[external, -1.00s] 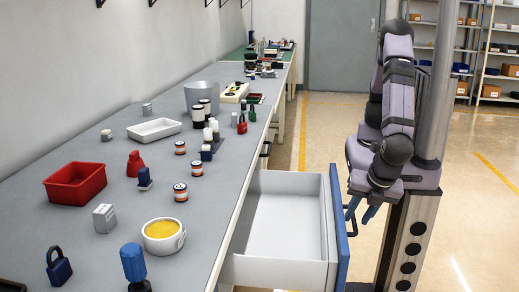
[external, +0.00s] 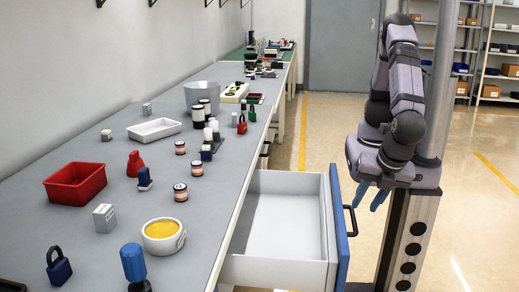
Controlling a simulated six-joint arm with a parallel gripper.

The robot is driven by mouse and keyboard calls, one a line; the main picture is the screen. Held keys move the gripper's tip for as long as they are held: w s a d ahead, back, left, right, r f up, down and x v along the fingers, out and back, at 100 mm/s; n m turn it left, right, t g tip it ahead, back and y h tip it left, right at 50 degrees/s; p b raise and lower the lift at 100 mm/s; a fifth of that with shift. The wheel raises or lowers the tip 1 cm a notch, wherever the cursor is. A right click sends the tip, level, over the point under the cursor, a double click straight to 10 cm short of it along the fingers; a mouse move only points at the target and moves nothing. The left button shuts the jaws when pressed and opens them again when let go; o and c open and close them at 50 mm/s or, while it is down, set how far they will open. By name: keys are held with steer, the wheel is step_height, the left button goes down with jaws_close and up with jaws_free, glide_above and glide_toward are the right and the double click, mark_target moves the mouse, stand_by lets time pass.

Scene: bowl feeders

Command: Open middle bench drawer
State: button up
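A bench drawer (external: 283,225) with white walls and a blue front (external: 339,222) is pulled well out from the bench. It looks empty inside. Its dark bar handle (external: 351,221) shows on the outer side of the blue front. My gripper (external: 371,199), with blue fingertips, hangs to the right of the handle and points down. The fingers look apart, with nothing between them, and a gap shows between them and the handle.
The grey bench (external: 105,235) holds a red bin (external: 75,184), a white tray (external: 154,130), a yellow-filled bowl (external: 163,236), padlocks and several small containers. Shelves (external: 497,65) stand at the back right. Floor to the right is clear.

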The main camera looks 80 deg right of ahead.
mark_target(354, 218)
steer(key=shift+d+r+p+x, duration=0.1)
steer(key=shift+d+p+x, duration=0.15)
steer(key=shift+p+x, duration=0.9)
steer(key=shift+d+r+p+x, duration=0.15)
steer(key=shift+p+x, duration=0.6)
steer(key=shift+x, duration=0.75)
steer(key=shift+d+r+p+x, duration=0.1)
steer(key=shift+d+p+x, duration=0.2)
steer(key=shift+p+x, duration=0.85)
steer(key=shift+s+f, duration=0.1)
steer(key=shift+f, duration=0.1)
jaws_close()
steer(key=shift+s, duration=0.1)
